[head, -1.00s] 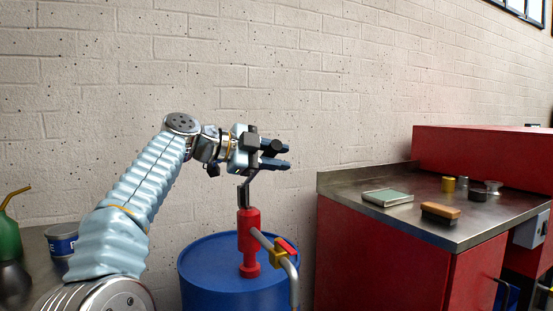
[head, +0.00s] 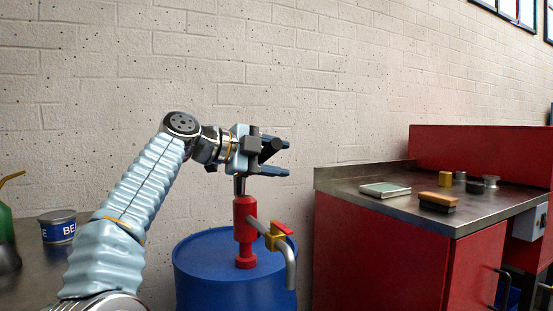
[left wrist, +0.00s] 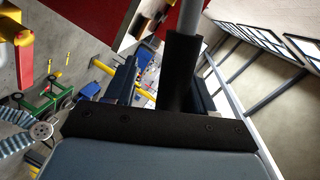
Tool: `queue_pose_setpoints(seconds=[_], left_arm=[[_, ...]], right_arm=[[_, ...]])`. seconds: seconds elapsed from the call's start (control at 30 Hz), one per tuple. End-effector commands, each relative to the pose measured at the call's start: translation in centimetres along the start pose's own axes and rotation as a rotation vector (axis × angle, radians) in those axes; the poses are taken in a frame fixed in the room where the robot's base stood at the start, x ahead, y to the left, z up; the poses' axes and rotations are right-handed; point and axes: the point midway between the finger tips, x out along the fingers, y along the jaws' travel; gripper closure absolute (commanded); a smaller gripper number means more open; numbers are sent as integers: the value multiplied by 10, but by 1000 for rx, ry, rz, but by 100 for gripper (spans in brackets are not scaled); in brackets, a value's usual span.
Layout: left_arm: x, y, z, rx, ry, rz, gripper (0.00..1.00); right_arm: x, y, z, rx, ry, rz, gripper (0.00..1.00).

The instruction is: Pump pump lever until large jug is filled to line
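The red hand pump (head: 245,232) stands upright on a blue drum (head: 215,262). Its grey spout (head: 290,262) bends down at the right, with a yellow valve (head: 273,240) and a red valve handle (head: 283,228). My left gripper (head: 278,157) is just above the pump body. Its fingers are around the dark grip of the pump lever (head: 270,149). In the left wrist view the black grip and grey rod of the pump lever (left wrist: 180,72) lie between the fingers. The large jug and its line are not in view. My right gripper is not in view.
A steel-topped red cabinet (head: 375,250) stands at the right, with a tray (head: 385,190), a brush (head: 438,202) and small metal pieces on it. A can (head: 57,227) and a green oiler (head: 6,225) stand on the left bench. A brick wall is behind.

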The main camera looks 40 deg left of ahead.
Motion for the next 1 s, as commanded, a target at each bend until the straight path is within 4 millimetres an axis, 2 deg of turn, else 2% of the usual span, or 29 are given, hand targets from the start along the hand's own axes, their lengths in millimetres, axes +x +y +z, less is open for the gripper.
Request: queue_pose_setpoints(seconds=[0.13, 0.23, 0.6, 0.73, 1.0], left_arm=[[0, 0, 0, 0, 0, 1, 47], [-8, 0, 1, 0, -2, -1, 47], [-68, 0, 1, 0, -3, -1, 47], [-75, 0, 0, 0, 0, 0, 47], [-75, 0, 0, 0, 0, 0, 47]], right_arm=[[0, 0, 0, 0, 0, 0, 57], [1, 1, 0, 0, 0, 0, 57], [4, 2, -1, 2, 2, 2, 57], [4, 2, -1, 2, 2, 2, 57], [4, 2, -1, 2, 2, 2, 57]])
